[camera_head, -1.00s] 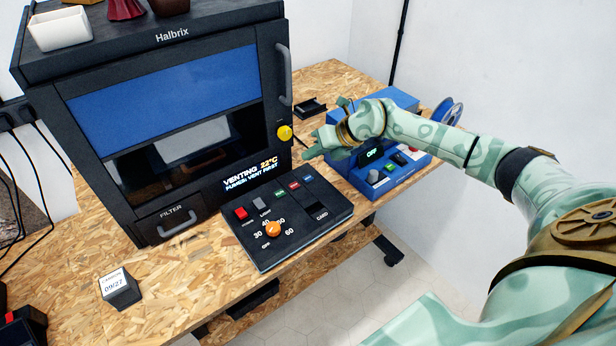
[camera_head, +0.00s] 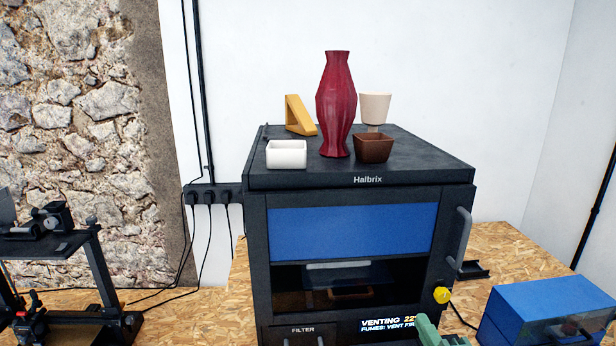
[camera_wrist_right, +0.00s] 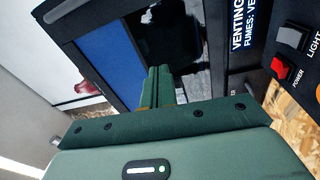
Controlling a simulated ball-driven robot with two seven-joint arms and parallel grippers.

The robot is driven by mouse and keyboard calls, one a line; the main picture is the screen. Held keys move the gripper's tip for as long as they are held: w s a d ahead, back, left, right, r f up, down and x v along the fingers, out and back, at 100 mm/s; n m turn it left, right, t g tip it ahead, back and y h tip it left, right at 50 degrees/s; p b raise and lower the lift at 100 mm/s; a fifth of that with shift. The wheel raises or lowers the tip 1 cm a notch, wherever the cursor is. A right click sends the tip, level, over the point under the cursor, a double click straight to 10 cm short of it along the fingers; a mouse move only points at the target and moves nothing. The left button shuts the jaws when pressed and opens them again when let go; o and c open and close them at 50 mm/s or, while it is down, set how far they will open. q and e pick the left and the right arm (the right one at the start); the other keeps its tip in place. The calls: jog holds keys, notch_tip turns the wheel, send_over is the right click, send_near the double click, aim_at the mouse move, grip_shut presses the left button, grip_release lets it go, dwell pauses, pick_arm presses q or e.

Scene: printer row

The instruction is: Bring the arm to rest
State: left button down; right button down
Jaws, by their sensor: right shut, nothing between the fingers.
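My right gripper (camera_head: 428,330) shows only as a green piece at the bottom edge of the head view, in front of the printer's lower right. In the right wrist view, its green fingers (camera_wrist_right: 161,84) are together and empty. They point toward the dark printer enclosure (camera_head: 353,180), apart from any held object. The rest of the right arm is mostly below the head view. My left gripper is not in view.
The enclosure has a blue window panel (camera_head: 352,231), a handle (camera_head: 463,240) and a yellow knob (camera_head: 442,295). A red vase (camera_head: 337,105) and small prints stand on top. A blue box (camera_head: 545,305) sits right. In the wrist view, a red power button (camera_wrist_right: 281,68) is near.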

jog(key=s+d+f+m+g+h, duration=0.4)
jog(key=s+f+m+g, duration=0.25)
jog(key=s, duration=0.45)
jog(key=s+d+f+m+g+h, duration=0.3)
jog(key=s+d+f+m+g, duration=0.3)
jog(key=s, duration=0.5)
jog(key=s+a+f+g+y+b, duration=0.1)
jog(key=a+f+b, duration=0.15)
jog(key=f, duration=0.85)
jog(key=s+a+f+g+y+b, duration=0.1)
jog(key=a+f+b, duration=0.15)
jog(key=f, duration=0.95)
jog(key=s+a+f+y+b, duration=0.1)
jog(key=s+f+b, duration=0.15)
jog(key=f, duration=0.85)
jog(key=s+f+m+g+y+b, duration=0.1)
jog(key=s+f+b, duration=0.5)
jog(key=s+f, duration=1.3)
notch_tip(320, 180, down, 2)
jog(key=shift+f+m+g, duration=0.1)
jog(key=shift+m+g, duration=0.55)
jog(key=shift+g, duration=0.5)
jog(key=shift+d, duration=0.1)
